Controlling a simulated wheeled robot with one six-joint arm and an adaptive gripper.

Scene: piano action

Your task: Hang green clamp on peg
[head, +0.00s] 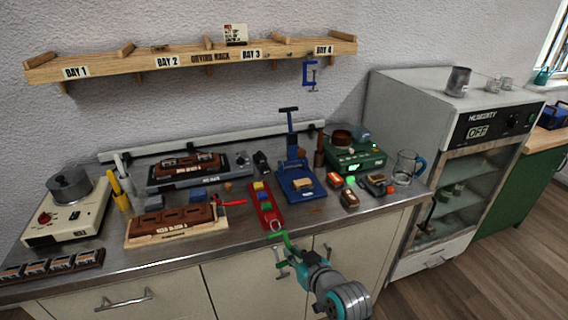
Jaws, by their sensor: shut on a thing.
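The green clamp (280,240) shows in the head view in front of the bench's front edge, below the red tray. My gripper (299,257) is shut on it and holds it clear of the bench top. The gripper hides part of the clamp. Small wooden pegs, one of them near the left end (67,88), show along the underside of the wall shelf marked "DRYING RACK" (110,66). A blue clamp (311,75) hangs under the shelf near the "DAY 4" label.
The metal bench (330,210) is crowded: a hot plate (62,222), a brown block (170,222), a red tray (265,205), a blue press (297,180) and a green device (355,157). A humidity cabinet (425,105) stands at the right. Wall space below the shelf is mostly clear.

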